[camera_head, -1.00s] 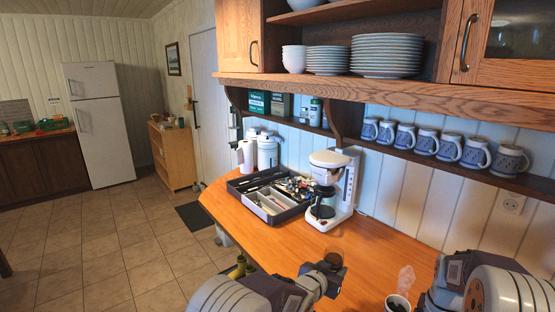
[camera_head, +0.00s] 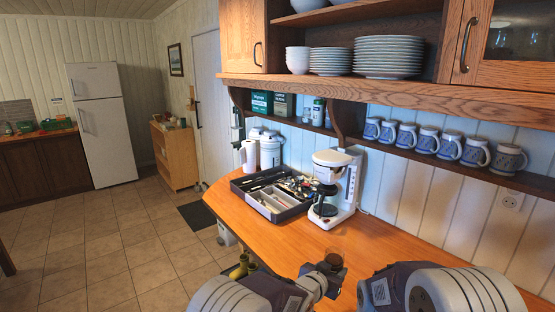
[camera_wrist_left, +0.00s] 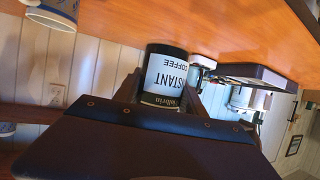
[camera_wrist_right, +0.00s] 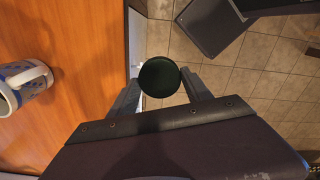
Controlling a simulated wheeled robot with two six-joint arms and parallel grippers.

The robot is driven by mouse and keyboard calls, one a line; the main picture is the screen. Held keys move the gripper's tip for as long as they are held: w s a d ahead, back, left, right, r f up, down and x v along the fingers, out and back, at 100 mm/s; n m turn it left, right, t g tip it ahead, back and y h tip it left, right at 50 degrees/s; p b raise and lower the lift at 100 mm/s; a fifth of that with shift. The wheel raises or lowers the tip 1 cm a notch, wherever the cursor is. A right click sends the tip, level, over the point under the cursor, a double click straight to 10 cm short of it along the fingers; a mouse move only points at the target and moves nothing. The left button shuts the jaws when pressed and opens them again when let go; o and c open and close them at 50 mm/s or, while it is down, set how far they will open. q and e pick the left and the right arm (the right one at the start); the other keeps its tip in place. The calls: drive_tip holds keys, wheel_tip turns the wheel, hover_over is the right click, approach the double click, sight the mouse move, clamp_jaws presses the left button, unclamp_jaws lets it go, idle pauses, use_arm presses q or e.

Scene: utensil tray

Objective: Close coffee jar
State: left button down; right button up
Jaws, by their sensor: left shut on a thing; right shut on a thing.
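The coffee jar (camera_wrist_left: 165,75), dark with a white "INSTANT COFFEE" label, sits between the fingers of my left gripper (camera_wrist_left: 162,98) in the left wrist view. In the head view my left gripper (camera_head: 324,276) holds the brownish jar (camera_head: 335,258) up near the table's front edge. The label reads upside down in the left wrist view, and the jar's mouth cannot be made out. A round dark lid (camera_wrist_right: 159,77) is gripped between the fingers of my right gripper (camera_wrist_right: 160,84). In the head view the right gripper and lid are hidden behind my right arm.
Farther back are a utensil tray (camera_head: 270,197) and a white coffee maker (camera_head: 338,185). Mugs (camera_head: 450,147) line the shelf. The counter's middle is clear.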

use_arm(q)
drive_tip(key=shift+w, duration=0.1)
use_arm(e)
drive_tip(key=m, duration=0.2)
drive_tip(key=shift+s+a+f+m, duration=0.15)
drive_tip(key=shift+a+f+m, duration=0.15)
drive_tip(key=shift+a+f, duration=0.05)
drive_tip(key=m, duration=0.2)
drive_tip(key=shift+f+m, duration=0.2)
drive_tip(key=shift+m, duration=0.1)
use_arm(q)
drive_tip(key=shift+r, duration=0.15)
use_arm(e)
drive_tip(key=m, duration=0.4)
drive_tip(key=shift+f, duration=0.1)
drive_tip(key=shift+w+m, duration=0.25)
drive_tip(key=shift+m, duration=0.75)
use_arm(q)
drive_tip(key=shift+a, duration=0.1)
drive_tip(key=s+a+r+m+g+h, duration=0.1)
drive_tip(key=s+a+r, duration=0.2)
drive_tip(key=s+a, duration=0.3)
drive_tip(key=s+a+r+m+g+h, duration=0.1)
drive_tip(key=s+a, duration=0.6)
drive_tip(key=a, duration=0.7)
wheel_tip(320, 180, up, 2)
drive_tip(key=shift+s+a+r+m+g+h, duration=0.2)
drive_tip(key=shift+s+a+m+g+h, duration=0.15)
drive_tip(key=shift+m+h, duration=0.3)
drive_tip(key=shift+w, duration=0.15)
